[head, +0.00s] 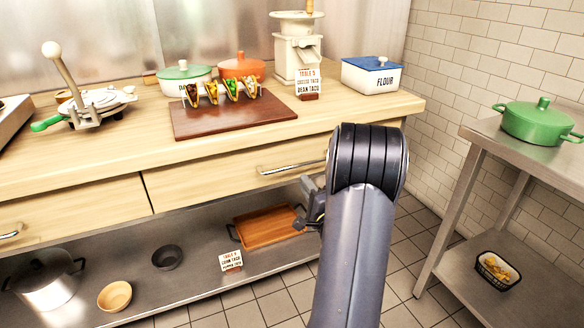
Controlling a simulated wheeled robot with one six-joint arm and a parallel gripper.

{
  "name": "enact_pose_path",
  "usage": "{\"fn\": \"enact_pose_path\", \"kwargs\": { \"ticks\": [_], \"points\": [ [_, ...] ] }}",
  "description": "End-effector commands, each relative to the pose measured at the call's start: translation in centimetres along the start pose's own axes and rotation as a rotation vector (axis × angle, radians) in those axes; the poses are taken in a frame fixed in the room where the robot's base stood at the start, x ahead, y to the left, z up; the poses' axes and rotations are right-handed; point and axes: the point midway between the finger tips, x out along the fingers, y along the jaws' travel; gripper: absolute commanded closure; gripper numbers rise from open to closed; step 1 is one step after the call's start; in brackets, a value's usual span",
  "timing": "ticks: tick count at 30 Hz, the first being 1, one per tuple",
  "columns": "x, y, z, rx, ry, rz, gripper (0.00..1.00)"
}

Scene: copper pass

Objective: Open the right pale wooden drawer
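The right pale wooden drawer (215,182) is in the counter front, left of my arm in the head view. Its front looks flush with the counter, so it appears shut. Its metal bar handle (285,166) is near the drawer's upper right, and the right end is hidden behind my arm. My gripper (300,204) is just below the handle, apart from it in the picture. Its two fingers look spread with nothing between them. My arm partly hides the gripper and the drawer's right side.
The counter holds a taco board (225,120), a flour box (382,76) and several pots. The lower shelf holds an orange tray (262,228), a sign (231,261), bowls and a steel pot (45,279). A steel table (490,128) stands right, with tiled floor (400,255) between.

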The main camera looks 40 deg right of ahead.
Motion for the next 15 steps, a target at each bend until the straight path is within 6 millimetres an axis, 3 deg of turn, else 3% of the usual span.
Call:
{"fn": "enact_pose_path", "kwargs": {
  "ticks": [9, 15],
  "points": [
    [6.1, -0.2, 0.1, -0.001, -0.002, 0.001, 0.84],
    [8.0, 0.0, 0.1, -0.002, 0.0, 0.002, 0.84]
  ]
}}
